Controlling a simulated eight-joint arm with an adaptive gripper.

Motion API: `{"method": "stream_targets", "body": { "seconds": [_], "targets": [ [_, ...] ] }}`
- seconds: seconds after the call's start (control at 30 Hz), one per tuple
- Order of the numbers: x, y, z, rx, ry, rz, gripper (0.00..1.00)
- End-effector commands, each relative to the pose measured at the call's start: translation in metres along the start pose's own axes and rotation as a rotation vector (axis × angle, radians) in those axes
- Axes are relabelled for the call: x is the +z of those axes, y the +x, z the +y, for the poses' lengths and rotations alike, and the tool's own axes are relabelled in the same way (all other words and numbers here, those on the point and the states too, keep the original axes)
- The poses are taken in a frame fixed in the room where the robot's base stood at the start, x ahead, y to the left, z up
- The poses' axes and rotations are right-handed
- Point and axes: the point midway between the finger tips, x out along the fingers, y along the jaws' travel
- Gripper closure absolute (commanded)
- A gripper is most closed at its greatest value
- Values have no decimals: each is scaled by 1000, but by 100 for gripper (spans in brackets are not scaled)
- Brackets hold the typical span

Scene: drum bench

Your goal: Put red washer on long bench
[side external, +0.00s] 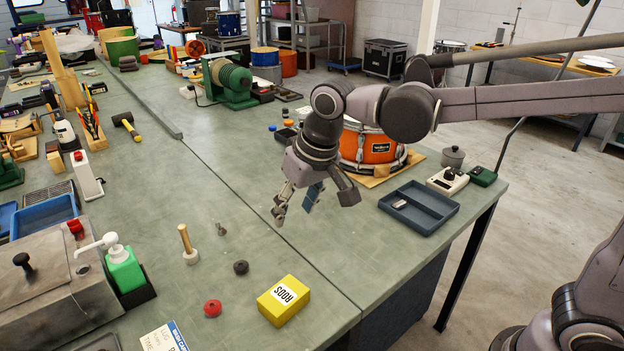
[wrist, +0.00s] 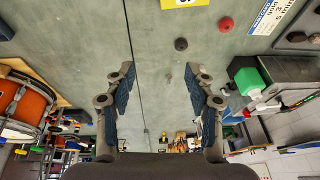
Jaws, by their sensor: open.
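The red washer (side external: 212,308) lies flat on the long grey-green bench (side external: 170,210), near its front edge, left of a yellow box. The washer also shows at the top of the wrist view (wrist: 226,24). My gripper (side external: 292,212) is open and empty above the bench, behind and to the right of the washer. In the wrist view its blue-padded fingers (wrist: 161,95) stand wide apart with nothing between them. The washer is well clear of the fingers.
A green bottle (side external: 124,268) stands left. An orange drum (side external: 368,146) and blue tray (side external: 419,207) sit right. Bench between is largely clear.

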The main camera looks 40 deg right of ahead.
Motion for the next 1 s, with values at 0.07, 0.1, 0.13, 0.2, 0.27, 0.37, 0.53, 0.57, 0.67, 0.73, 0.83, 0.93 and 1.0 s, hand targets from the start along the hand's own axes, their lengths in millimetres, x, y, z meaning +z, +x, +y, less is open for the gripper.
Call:
{"method": "stream_targets", "body": {
  "seconds": [0.07,0.1,0.13,0.2,0.27,0.37,0.53,0.57,0.67,0.73,0.83,0.93,1.0],
  "targets": [
    [14,-9,28,-2,7,34,46],
    [21,-12,40,-3,5,51,46],
    [27,-15,50,-3,5,65,46],
    [40,-19,69,0,3,97,46],
    [53,-21,85,4,2,125,46],
    [76,-22,110,14,0,170,46],
    [112,-17,141,39,-6,241,46],
    [116,-16,145,44,-6,252,46],
    [129,-12,155,57,-10,277,46],
    [135,-10,159,63,-13,289,46],
    [138,-8,162,67,-15,296,46],
    [138,-8,162,68,-16,298,46],
    [138,-8,162,68,-16,298,46]
  ]
}}
